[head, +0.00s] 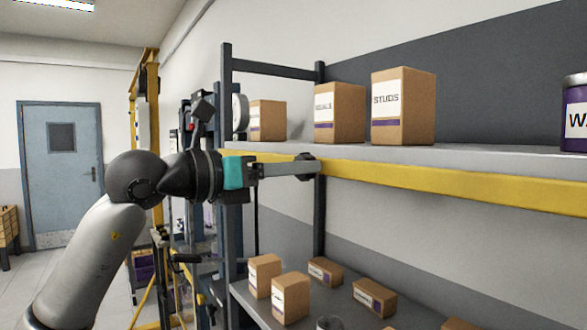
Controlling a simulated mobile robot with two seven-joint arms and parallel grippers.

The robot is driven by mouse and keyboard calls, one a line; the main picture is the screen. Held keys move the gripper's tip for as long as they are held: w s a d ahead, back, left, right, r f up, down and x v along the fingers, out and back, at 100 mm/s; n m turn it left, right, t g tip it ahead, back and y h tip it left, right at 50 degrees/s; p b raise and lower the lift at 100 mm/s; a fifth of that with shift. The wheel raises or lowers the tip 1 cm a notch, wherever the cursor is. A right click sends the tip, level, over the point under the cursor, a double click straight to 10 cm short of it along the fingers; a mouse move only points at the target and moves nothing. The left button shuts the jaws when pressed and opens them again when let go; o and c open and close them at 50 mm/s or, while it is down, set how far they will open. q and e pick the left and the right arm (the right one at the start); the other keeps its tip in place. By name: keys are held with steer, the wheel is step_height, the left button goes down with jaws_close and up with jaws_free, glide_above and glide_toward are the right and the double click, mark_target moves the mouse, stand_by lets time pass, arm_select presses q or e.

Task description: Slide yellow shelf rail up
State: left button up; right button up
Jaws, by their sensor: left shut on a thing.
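The yellow shelf rail (430,180) runs along the front edge of the upper shelf (480,158), from the left post toward the right edge of the head view. My left gripper (308,167) reaches in from the left and is shut on the rail near its left end. The gripper's fingers hide part of the rail there. My right gripper is not in view.
Cardboard boxes, one marked STUDS (403,105), and a purple can (574,112) stand on the upper shelf. Smaller boxes (290,297) sit on the lower shelf (262,310). A dark post (227,75) stands close to my left wrist.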

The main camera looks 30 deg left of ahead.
arm_select(q)
jaws_close()
stand_by(0.5)
steer(key=shift+r, duration=0.1)
step_height(320, 180, up, 6)
steer(key=p, duration=0.4)
steer(key=shift+r, duration=0.2)
steer(key=shift+s+a+r, duration=0.1)
steer(key=o, duration=0.7)
jaws_free()
steer(key=o, duration=0.4)
